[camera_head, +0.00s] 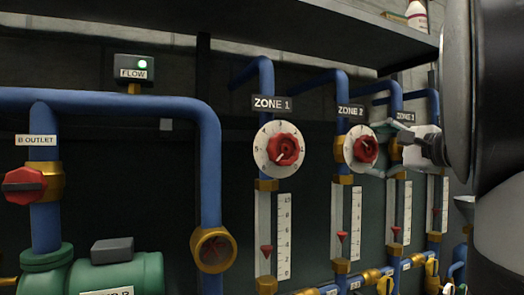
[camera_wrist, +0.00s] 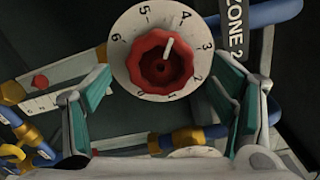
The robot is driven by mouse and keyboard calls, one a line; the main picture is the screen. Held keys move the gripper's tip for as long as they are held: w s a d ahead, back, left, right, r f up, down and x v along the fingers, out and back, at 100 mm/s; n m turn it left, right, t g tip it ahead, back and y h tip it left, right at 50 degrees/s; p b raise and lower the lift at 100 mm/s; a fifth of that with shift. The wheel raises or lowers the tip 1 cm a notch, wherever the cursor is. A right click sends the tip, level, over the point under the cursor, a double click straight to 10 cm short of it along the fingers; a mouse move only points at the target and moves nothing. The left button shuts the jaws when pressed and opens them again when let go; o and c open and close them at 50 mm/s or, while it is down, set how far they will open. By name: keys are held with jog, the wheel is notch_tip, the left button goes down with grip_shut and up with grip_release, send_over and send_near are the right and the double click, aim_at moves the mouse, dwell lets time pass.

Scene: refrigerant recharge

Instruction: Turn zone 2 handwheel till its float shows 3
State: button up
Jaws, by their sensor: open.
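The zone 2 handwheel (camera_head: 367,149) is a red knob on a white numbered dial below the ZONE 2 label. In the wrist view the handwheel (camera_wrist: 150,72) faces me, its white mark pointing close to 4 on the dial. My gripper (camera_head: 380,147) is at the wheel's right side in the head view. In the wrist view my gripper (camera_wrist: 164,80) is open, its teal-padded fingers apart on either side, with no visible contact. The zone 2 float (camera_head: 341,237) is a red marker low in its gauge, roughly near 3; the small numbers are hard to read.
The zone 1 handwheel (camera_head: 286,148) and its gauge (camera_head: 284,235) stand to the left. The ZONE 3 pipe and gauge are close on the right, partly behind my gripper. Blue pipes with brass fittings surround the wheels. A dark shelf (camera_head: 330,30) hangs above.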

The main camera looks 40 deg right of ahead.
jog(key=v, duration=0.8)
jog(key=shift+s, duration=0.3)
jog(key=shift+a, duration=0.1)
